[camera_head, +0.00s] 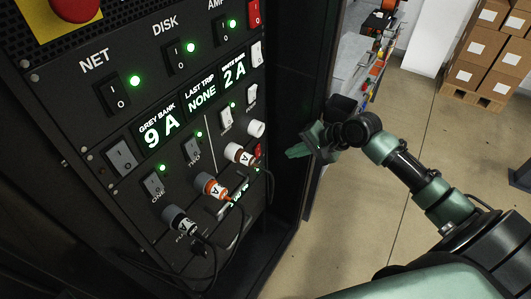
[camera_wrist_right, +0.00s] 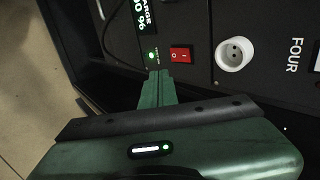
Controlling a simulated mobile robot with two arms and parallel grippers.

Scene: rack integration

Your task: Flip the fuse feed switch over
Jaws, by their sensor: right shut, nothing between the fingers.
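The black rack panel (camera_head: 120,125) fills the left of the head view with several rocker switches and lit green lamps. I cannot read a fuse feed label, so I cannot tell which switch it names. A cut-off label starting "FU" shows by the lowest grey plug (camera_head: 181,222). My right gripper (camera_head: 298,152) is shut and empty at the panel's right edge. In the right wrist view its fingertips (camera_wrist_right: 155,76) are just below a green lamp and left of a red rocker switch (camera_wrist_right: 180,54); contact is unclear. My left gripper is not in view.
Grey, orange (camera_head: 211,187) and white (camera_head: 240,154) plugs stick out of the lower panel with hanging black cables. A white round socket (camera_wrist_right: 235,54) lies right of the red switch. Cardboard boxes (camera_head: 491,50) stand at the back right. The floor (camera_head: 330,240) is clear.

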